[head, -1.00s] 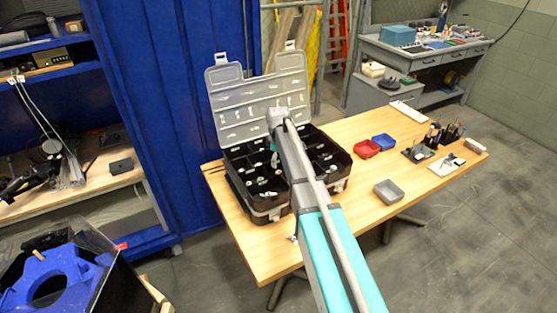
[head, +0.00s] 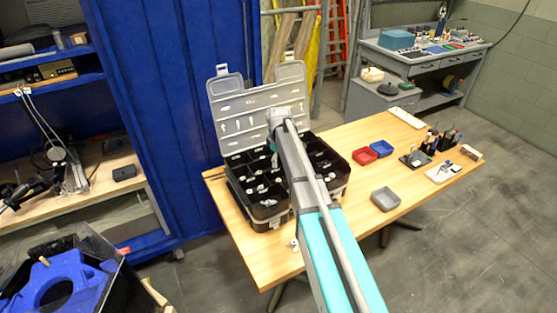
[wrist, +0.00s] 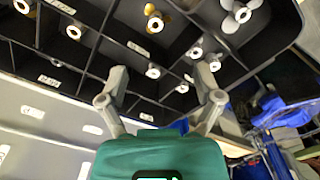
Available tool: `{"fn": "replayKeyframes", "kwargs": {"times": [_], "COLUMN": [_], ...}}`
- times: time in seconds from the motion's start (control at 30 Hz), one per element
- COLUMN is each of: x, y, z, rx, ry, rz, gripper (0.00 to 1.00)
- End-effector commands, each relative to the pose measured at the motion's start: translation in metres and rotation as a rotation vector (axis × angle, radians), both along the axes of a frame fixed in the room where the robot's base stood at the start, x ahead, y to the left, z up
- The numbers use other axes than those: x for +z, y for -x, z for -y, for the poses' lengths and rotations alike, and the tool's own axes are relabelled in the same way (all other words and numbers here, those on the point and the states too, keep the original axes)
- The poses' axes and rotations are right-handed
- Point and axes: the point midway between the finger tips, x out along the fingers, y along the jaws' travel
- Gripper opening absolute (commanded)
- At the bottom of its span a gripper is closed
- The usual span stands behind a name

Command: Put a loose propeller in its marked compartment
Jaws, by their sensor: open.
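The black organizer case (head: 262,222) stands open on the wooden table, its clear lid (head: 240,108) raised at the back. Its compartments hold several small propellers with white hubs. In the wrist view, a grey propeller (wrist: 238,13) lies in a compartment at upper right and a gold one (wrist: 155,20) at top centre. White labels mark the compartment walls. My gripper (wrist: 161,78) is open and empty over the case; its fingers are spread with nothing between them.
A red bin (head: 364,156), a blue bin (head: 382,149) and a grey bin (head: 385,199) stand right of the case. Pen holders and small tools (head: 446,136) are farther right. A blue cabinet (head: 170,100) rises close at left. The table front right of my arm is clear.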

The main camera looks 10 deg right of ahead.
Motion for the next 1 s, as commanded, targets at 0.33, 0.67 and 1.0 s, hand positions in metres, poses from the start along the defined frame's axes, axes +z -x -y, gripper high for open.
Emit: {"fn": "replayKeyframes", "kwargs": {"times": [0.33, 0.67, 1.0], "x": [0.000, 0.000, 0.000], "y": [0.000, 0.041, 0.150], "z": [0.000, 0.001, 0.005], "rx": [0.000, -0.115, -0.478], "ry": [0.000, 0.000, 0.000], "rz": [0.000, 0.000, -0.001], "gripper": [0.84, 0.84, 0.84]}}
